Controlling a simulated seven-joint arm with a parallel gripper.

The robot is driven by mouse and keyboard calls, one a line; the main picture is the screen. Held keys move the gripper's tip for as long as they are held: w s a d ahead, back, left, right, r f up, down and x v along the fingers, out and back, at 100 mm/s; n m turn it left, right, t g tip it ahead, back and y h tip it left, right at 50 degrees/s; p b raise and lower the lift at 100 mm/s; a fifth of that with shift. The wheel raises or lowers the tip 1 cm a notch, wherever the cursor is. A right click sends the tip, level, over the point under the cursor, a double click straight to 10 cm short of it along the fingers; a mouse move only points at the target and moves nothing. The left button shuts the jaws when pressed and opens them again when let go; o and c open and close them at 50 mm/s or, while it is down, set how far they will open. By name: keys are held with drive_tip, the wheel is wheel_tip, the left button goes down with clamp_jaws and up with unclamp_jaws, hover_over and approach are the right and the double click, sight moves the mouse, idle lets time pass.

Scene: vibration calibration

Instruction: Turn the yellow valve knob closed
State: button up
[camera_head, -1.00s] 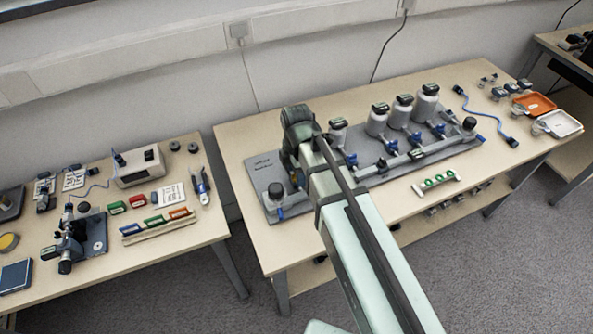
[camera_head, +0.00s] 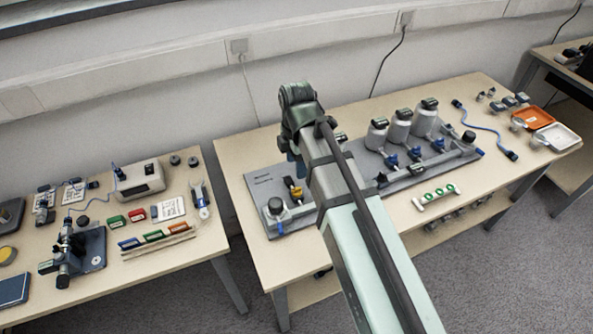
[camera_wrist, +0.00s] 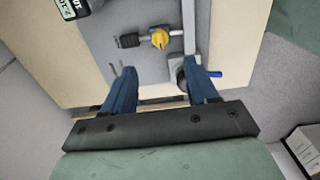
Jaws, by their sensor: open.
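The yellow valve knob (camera_wrist: 159,38) sits on a metal pipe fitting on the grey base plate (camera_wrist: 115,30) in the wrist view. In the head view the yellow knob (camera_head: 296,191) shows just left of my arm, near the plate's left end. My gripper (camera_wrist: 160,75) is open, with its two blue fingers spread apart and nothing between them. In the wrist view the knob lies beyond the fingertips, apart from them. In the head view my wrist hides part of the plate, and the fingers (camera_head: 293,162) show only partly.
A round dark-topped part with a blue lever (camera_head: 277,214) stands at the plate's front left corner, close to the right finger in the wrist view. Several grey canisters (camera_head: 399,127) stand along the plate to the right. A green-marked strip (camera_head: 436,196) lies in front.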

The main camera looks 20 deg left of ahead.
drive_tip(key=shift+r, duration=1.65)
